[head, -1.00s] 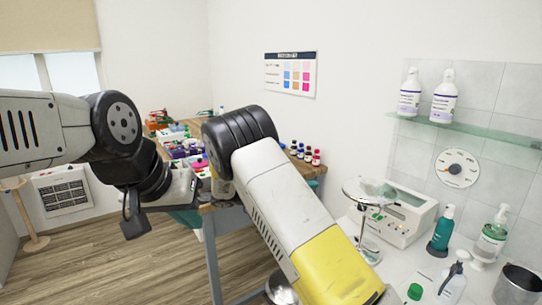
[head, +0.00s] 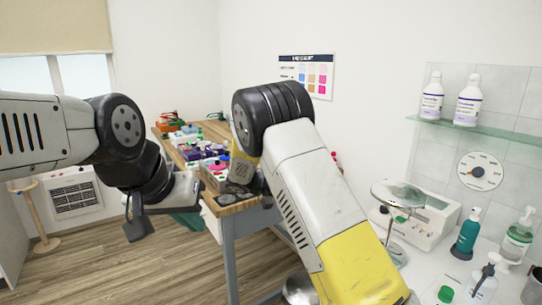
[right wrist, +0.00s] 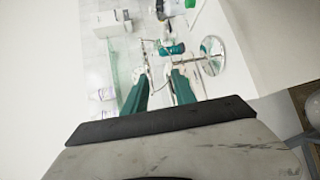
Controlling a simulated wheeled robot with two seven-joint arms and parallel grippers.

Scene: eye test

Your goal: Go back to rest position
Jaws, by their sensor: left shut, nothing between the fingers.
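My left arm comes in from the left in the head view. Its gripper (head: 190,224) points down in front of the bench's near left corner. Its teal fingers are shut and empty, partly hidden by the wrist. My right arm rises from the bottom, bent at a black joint, and hides part of the bench. The right gripper is not clear in the head view. In the right wrist view the right gripper (right wrist: 160,82) shows two teal fingers standing apart, with nothing clearly held between them.
A wooden bench (head: 238,208) bears colourful racks and bottles. On the right, a white counter holds a round metal stand (head: 398,194), a white device (head: 432,218), a teal bottle (head: 466,234) and a pump bottle (head: 517,238). A glass shelf (head: 480,129) carries two bottles.

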